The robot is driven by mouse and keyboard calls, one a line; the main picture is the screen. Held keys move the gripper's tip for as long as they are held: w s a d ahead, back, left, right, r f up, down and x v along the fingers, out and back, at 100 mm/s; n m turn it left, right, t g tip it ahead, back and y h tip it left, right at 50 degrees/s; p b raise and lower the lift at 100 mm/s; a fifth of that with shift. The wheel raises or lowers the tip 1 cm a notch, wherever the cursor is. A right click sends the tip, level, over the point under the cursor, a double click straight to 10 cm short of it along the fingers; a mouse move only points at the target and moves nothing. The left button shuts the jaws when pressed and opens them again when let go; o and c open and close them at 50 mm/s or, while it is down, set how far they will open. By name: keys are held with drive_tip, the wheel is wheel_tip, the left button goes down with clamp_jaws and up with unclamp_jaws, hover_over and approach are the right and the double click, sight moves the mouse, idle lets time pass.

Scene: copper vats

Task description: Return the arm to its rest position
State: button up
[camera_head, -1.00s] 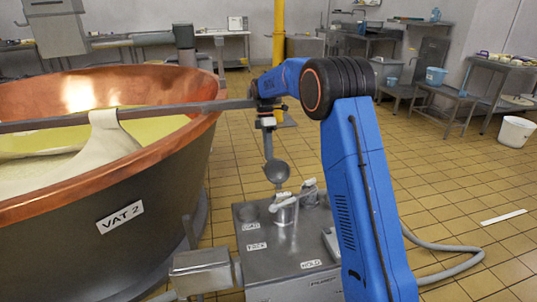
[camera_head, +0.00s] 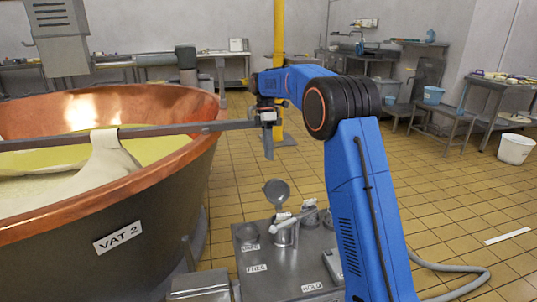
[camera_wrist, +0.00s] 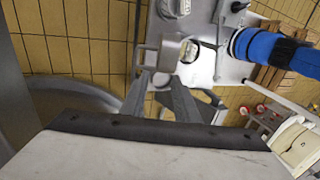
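My gripper (camera_head: 268,157) hangs from the end of my blue arm, fingers down, near the right end of the horizontal bar in the head view. In the wrist view my gripper (camera_wrist: 161,76) shows two dark fingers with a gap between them. They appear open and I see nothing held. A grey ladle (camera_head: 276,190) stands upright on the metal station, bowl up, below my fingers and apart from them. My arm's elbow is raised to the right.
The copper vat (camera_head: 130,200), labelled VAT 2, stands at left with a bar (camera_head: 60,141) and pale cloth across it. The metal station (camera_head: 275,272) is in front, below the gripper. Tables with blue buckets stand at back right. Tiled floor at right is mostly clear.

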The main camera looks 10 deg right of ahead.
drive_tip(key=s+d+r+m+t, duration=0.1)
drive_tip(key=s+d+r+m, duration=0.15)
drive_tip(key=s, duration=0.55)
drive_tip(key=s+d+r+m+t, duration=0.1)
drive_tip(key=s+r+m+t, duration=0.15)
drive_tip(key=s, duration=0.65)
drive_tip(key=s+d+r+m+t, duration=0.1)
drive_tip(key=s+r+m, duration=0.25)
drive_tip(key=s, duration=0.45)
drive_tip(key=s+d+f+m+t, duration=0.1)
drive_tip(key=s+f+m, duration=0.3)
drive_tip(key=s, duration=0.8)
drive_tip(key=s+d+f+m+t, duration=0.2)
drive_tip(key=s+f+m, duration=0.3)
drive_tip(key=s, duration=0.8)
wheel_tip(320, 180, down, 3)
drive_tip(key=shift+r+t, duration=0.1)
drive_tip(key=shift+t, duration=0.45)
